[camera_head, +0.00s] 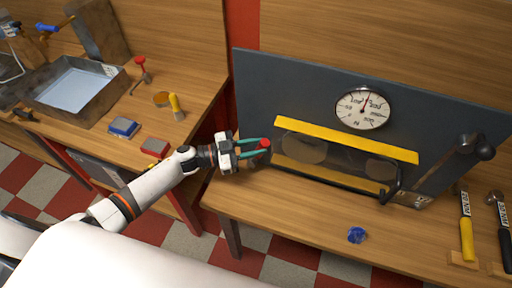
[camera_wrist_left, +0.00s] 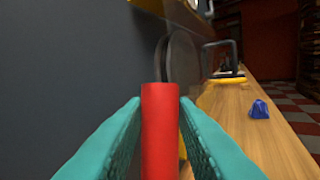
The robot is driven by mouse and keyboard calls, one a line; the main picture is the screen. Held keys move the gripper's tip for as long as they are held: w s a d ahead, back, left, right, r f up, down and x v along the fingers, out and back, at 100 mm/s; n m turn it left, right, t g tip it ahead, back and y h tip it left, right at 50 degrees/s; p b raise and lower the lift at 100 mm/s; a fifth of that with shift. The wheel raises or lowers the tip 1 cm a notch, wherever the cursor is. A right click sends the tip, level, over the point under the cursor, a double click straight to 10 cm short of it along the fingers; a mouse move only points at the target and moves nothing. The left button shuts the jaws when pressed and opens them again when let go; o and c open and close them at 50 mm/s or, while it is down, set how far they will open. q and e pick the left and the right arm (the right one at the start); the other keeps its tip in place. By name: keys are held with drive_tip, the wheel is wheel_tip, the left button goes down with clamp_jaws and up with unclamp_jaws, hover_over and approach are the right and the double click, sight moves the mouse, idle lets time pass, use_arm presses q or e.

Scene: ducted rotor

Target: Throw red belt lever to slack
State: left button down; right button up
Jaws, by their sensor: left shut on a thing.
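The red belt lever's end (camera_head: 265,143) shows as a small red knob at the left end of the grey panel, between the tips of my left gripper (camera_head: 257,149). In the left wrist view the red grip (camera_wrist_left: 160,130) stands upright between the two teal fingers of my left gripper (camera_wrist_left: 160,135), which are shut on it. The rest of the lever is hidden by the fingers. My right gripper is not in view.
The grey panel (camera_head: 255,85) carries a round dial gauge (camera_head: 362,108) and a yellow-edged guard (camera_head: 345,138). A dark-knobbed lever (camera_head: 482,147) is at right. A blue object (camera_head: 357,235) lies on the bench. A metal tray (camera_head: 72,90) sits on the left bench.

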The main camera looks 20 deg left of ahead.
use_arm(q)
drive_tip(key=a+f+n+t+h+b, duration=0.1)
drive_tip(key=a+n+t+h+b, duration=0.2)
drive_tip(key=a+n+t+b, duration=0.3)
drive_tip(key=shift+a+f+b, duration=0.25)
drive_tip(key=shift+a+b, duration=0.2)
drive_tip(key=shift+b, duration=2.2)
drive_tip(key=shift+w+h, duration=0.1)
drive_tip(key=shift+h, duration=0.2)
drive_tip(key=c, duration=1.2)
unclamp_jaws()
drive_tip(key=shift+o, duration=0.2)
drive_tip(key=shift+a, duration=0.1)
